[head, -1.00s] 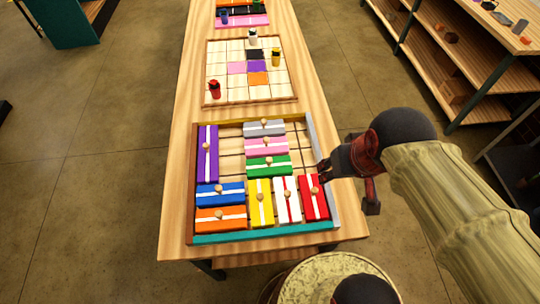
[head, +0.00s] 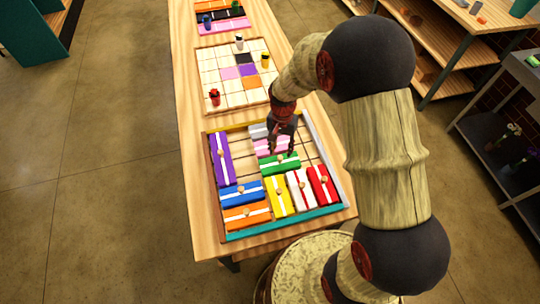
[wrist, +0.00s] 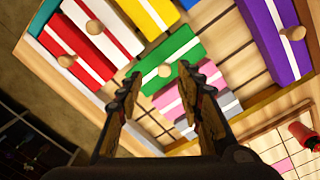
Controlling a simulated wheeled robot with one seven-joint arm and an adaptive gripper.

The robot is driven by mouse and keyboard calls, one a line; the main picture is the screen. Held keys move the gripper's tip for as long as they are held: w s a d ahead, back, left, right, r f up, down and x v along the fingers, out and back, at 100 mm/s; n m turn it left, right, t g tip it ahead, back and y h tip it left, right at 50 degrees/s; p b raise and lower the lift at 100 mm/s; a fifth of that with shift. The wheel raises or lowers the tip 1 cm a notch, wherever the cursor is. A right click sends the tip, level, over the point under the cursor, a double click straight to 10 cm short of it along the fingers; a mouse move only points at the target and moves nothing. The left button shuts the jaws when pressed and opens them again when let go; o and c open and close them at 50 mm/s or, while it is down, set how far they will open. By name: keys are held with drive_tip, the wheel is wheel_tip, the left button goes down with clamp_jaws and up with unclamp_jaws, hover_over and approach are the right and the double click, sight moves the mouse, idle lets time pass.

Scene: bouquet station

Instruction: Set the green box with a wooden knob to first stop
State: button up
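The green box (head: 290,164) lies in the sliding-block tray (head: 341,208), with a white stripe along it and a wooden knob (head: 280,158) on top. It lies below the pink box (head: 262,145) and above the yellow box (head: 272,193) and white box (head: 296,178). My gripper (head: 279,147) is over the pink and green boxes, pointing down. In the wrist view my gripper (wrist: 158,72) is open, its two fingers apart on either side of the green box's knob (wrist: 164,71). I cannot tell how high the fingertips are above the knob.
A purple box (head: 220,170) stands at the tray's left. Blue (head: 228,197) and orange (head: 235,219) boxes lie lower left, a red box (head: 325,193) lower right and a grey box (head: 258,131) at the top. Bare tray cells show right of the green box.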

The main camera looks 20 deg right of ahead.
sight(280, 157)
drive_tip(key=shift+w+r+m, duration=0.3)
drive_tip(key=shift+w+m, duration=0.1)
drive_tip(key=shift+w, duration=0.15)
drive_tip(key=shift+d+m+t, duration=0.15)
drive_tip(key=shift+m+t, duration=0.15)
drive_tip(key=shift+d+f, duration=0.15)
drive_tip(key=shift+f, duration=0.35)
wheel_tip(280, 157, down, 7)
drive_tip(key=shift+w+r, duration=0.1)
drive_tip(key=c, duration=0.4)
clamp_jaws()
